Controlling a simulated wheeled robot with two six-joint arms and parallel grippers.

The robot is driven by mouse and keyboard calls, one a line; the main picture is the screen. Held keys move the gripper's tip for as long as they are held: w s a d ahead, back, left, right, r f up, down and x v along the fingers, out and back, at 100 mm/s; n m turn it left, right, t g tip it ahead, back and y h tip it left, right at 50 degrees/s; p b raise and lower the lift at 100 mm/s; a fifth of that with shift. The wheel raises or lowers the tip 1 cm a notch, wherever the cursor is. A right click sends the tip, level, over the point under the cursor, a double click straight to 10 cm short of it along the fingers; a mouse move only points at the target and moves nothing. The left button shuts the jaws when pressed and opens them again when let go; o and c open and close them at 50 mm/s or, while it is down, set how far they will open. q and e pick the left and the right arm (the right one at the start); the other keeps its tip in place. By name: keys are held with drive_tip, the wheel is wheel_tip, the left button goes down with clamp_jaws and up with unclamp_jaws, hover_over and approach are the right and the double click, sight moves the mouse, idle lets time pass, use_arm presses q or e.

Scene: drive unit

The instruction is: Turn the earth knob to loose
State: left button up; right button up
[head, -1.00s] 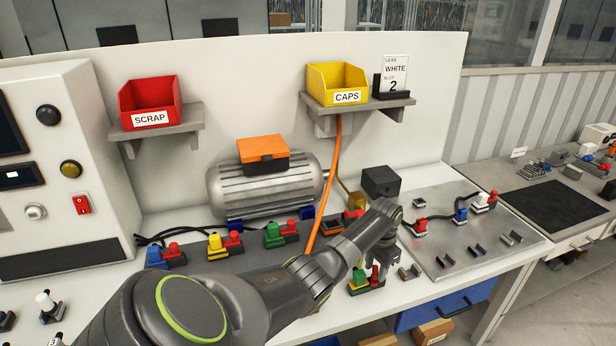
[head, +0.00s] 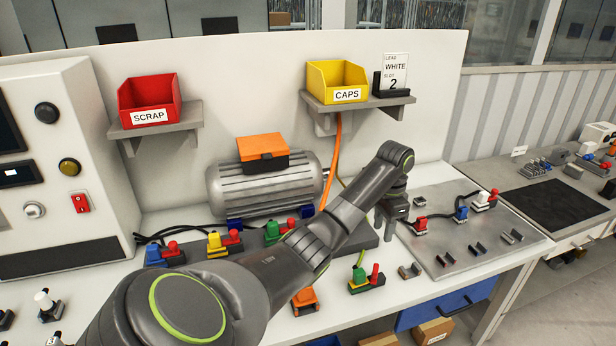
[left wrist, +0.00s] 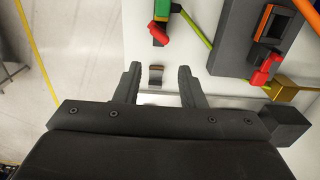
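No knob carries a readable earth label. A green and yellow block with a red knob (head: 366,280) stands on the bench front; its red knob also shows in the left wrist view (left wrist: 160,29), with a green-yellow wire beside it. Another red knob (left wrist: 264,70) sits at the edge of a dark base (left wrist: 232,55), beside a gold block (left wrist: 285,90); my arm hides this spot in the head view. My left gripper (left wrist: 160,85) is open and empty, apart from both knobs; it points down in the head view (head: 392,222). My right gripper is out of view.
A small metal clip (left wrist: 155,76) shows between the fingertips. A motor (head: 265,185) stands behind my arm. A metal plate (head: 470,235) with clips and leads lies to the right. Yellow (head: 336,82) and red bins (head: 150,100) sit on shelves above. An orange block (head: 305,302) is at the front.

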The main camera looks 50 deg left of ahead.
use_arm(q)
drive_tip(key=shift+n+t+y, duration=0.4)
drive_tip(key=shift+n+t, duration=0.1)
drive_tip(key=s+d+f, duration=0.1)
drive_tip(key=s+f, duration=0.2)
drive_tip(key=f, duration=0.1)
drive_tip(key=s+f+p, duration=0.1)
drive_tip(key=s+f, duration=0.2)
drive_tip(key=f, duration=0.1)
drive_tip(key=s+d+f, duration=0.1)
drive_tip(key=s+f, duration=0.3)
drive_tip(key=f, duration=0.1)
drive_tip(key=shift+d, duration=0.35)
drive_tip(key=s+d+f+n, duration=0.1)
drive_tip(key=s+f, duration=0.5)
drive_tip(key=s, duration=0.4)
drive_tip(key=s+d+f+n+t+b, duration=0.1)
drive_tip(key=s+d+f+n, duration=0.1)
drive_tip(key=s+f, duration=0.5)
drive_tip(key=shift+s+f+t, duration=0.3)
drive_tip(key=shift+s, duration=1.1)
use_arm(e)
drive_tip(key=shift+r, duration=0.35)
use_arm(q)
drive_tip(key=shift+d, duration=0.1)
